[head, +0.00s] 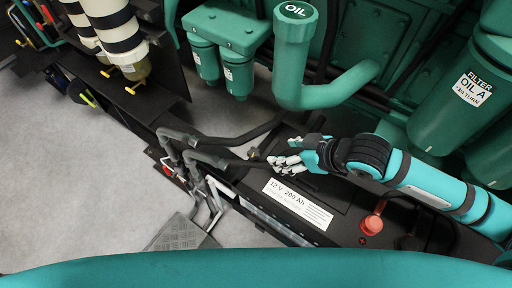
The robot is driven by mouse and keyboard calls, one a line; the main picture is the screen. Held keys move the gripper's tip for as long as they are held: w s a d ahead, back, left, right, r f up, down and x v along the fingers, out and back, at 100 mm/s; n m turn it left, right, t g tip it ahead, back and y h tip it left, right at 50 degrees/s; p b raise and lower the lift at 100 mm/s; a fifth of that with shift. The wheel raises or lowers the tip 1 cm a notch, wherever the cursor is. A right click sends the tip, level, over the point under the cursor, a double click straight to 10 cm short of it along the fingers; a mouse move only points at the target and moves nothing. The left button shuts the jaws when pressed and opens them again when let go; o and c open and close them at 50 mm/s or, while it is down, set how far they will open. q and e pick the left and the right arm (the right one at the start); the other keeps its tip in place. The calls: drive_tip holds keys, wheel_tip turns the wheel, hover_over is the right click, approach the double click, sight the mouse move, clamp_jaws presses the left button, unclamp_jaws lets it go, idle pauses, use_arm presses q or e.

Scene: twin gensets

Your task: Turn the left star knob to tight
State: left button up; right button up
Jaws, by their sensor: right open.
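My right gripper (277,162) reaches in from the right, low over the black battery top. Its pale fingers are apart and point left. A small dark shape (255,153) sits just left of the fingertips; it may be the left star knob, but it is too small and partly hidden to tell its shape or how tight it is. I cannot tell whether the fingers touch it. The battery carries a white "12 V 200 Ah" label (297,203). My left gripper is not in view.
A green oil filler pipe (330,88) stands behind the gripper. Green filters (460,100) are at the right. A red terminal cap (372,223) sits on the battery. Grey pipes and hoses (185,150) run at its left end. Grey floor (80,190) is open at the left.

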sight(253, 152)
drive_tip(key=x, duration=1.4)
drive_tip(key=shift+w+f, duration=0.1)
